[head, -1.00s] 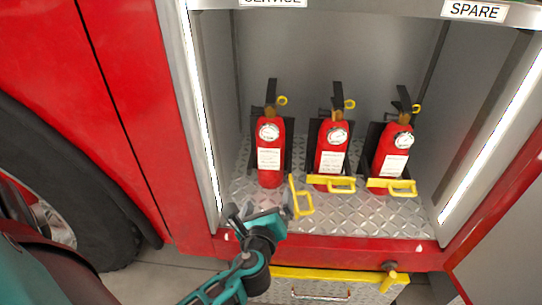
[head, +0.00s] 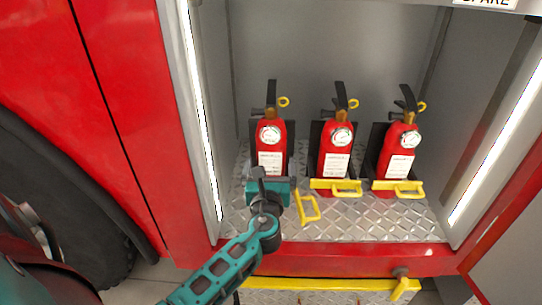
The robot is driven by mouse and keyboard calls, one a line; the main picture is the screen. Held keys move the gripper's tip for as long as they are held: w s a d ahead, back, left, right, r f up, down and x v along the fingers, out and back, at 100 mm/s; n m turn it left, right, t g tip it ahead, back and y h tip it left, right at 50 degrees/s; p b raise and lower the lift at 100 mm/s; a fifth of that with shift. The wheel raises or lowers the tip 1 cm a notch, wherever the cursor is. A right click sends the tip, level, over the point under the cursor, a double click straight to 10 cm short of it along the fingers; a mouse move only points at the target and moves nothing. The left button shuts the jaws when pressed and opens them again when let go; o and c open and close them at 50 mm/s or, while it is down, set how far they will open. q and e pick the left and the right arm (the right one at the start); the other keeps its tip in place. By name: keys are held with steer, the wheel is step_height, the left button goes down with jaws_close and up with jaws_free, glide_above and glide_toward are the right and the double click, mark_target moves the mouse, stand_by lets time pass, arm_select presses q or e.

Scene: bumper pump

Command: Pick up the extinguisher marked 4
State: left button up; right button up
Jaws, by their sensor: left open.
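Three red extinguishers with black levers and white labels stand upright in black brackets: a left one (head: 270,140), a middle one (head: 336,145) and a right one (head: 398,150). The label print is too small to read, so I cannot tell which is marked 4. The yellow strap handle (head: 308,207) by the left extinguisher hangs swung open. The middle strap (head: 336,187) and right strap (head: 398,187) lie across their extinguishers. My left gripper (head: 272,181) is open in front of the left extinguisher's lower body and hides its base; I cannot tell whether it touches. My right gripper is not in view.
The extinguishers stand on a diamond-plate floor (head: 370,226) inside a grey locker. A bright lit frame (head: 205,130) edges the opening at left, and another (head: 500,140) at right. A red sill (head: 400,260) runs along the front. The floor's front right is clear.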

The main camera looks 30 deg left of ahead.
mark_target(271, 156)
arm_select(q)
steer(key=b+x, duration=0.1)
steer(key=x, duration=0.4)
steer(key=shift+c, duration=0.5)
jaws_close()
steer(key=shift+w+r, duration=0.1)
steer(key=shift+r, duration=0.2)
